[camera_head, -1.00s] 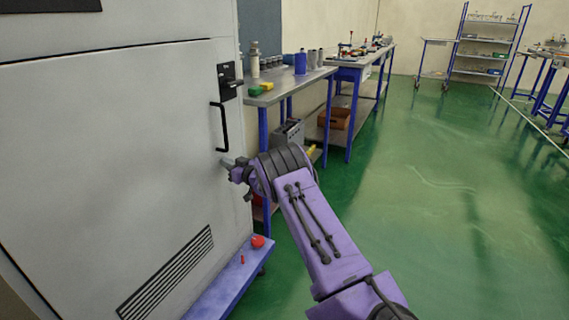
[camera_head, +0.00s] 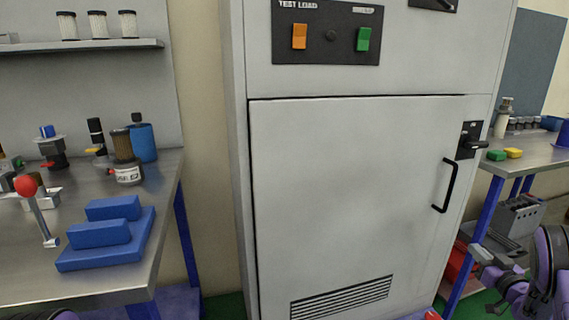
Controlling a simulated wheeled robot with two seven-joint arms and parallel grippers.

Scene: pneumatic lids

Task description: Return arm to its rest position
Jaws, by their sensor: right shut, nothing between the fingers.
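My right arm (camera_head: 545,275) is purple and black and shows at the lower right edge. My right gripper (camera_head: 481,254) is shut and empty. A small purple and black piece of my left arm shows at the bottom left corner. My left gripper is out of view.
A steel bench (camera_head: 165,215) on the left carries blue blocks (camera_head: 105,232), a red-knobbed lever (camera_head: 36,205) and small canisters. A second bench (camera_head: 530,150) stands right of the cabinet, with green and yellow blocks. Its lower shelf holds a grey box (camera_head: 520,215).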

